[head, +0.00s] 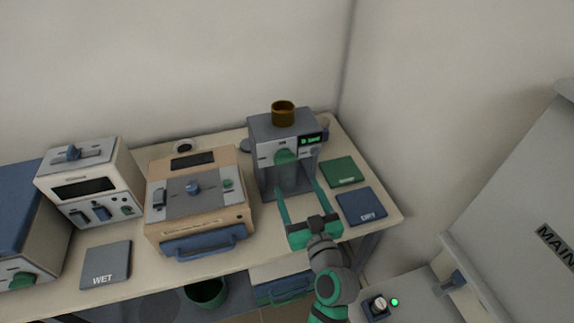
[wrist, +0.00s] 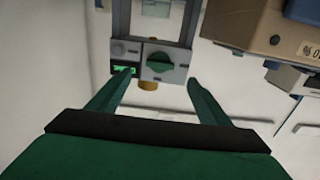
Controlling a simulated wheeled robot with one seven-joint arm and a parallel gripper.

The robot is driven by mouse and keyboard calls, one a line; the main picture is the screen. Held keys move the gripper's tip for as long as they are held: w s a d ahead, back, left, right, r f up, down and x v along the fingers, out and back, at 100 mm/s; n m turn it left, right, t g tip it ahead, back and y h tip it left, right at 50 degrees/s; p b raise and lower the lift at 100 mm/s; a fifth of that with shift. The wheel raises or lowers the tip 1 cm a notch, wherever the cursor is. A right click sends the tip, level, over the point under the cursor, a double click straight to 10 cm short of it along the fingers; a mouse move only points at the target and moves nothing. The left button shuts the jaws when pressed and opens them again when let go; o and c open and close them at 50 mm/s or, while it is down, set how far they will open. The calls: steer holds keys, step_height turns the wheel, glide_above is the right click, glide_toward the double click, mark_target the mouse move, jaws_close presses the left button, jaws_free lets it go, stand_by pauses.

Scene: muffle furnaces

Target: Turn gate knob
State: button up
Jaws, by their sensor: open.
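A green knob (head: 285,156) sits on the front of the grey machine (head: 268,128) at the back right of the bench. In the wrist view the green knob (wrist: 160,63) is on a light panel, beside a small lit green display (wrist: 123,70). I cannot read a label naming it the gate knob. My gripper (head: 298,187) is open, with its two green fingers pointing at the machine's front, below the knob in the head view. In the wrist view the fingertips of my gripper (wrist: 159,79) lie either side of the knob, apart from it, with nothing between them.
A brown cup (head: 283,116) stands on the machine. Green (head: 341,171) and blue "DRY" (head: 361,206) mats lie right of it. A beige box with a blue handle (head: 203,243) stands close on the left, then a white furnace (head: 92,185). A grey "WET" mat (head: 106,264) lies in front.

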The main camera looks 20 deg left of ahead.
mark_target(286, 162)
steer(key=x, duration=1)
steer(key=shift+w+a, duration=0.25)
steer(key=shift+a, duration=0.05)
steer(key=c, duration=1)
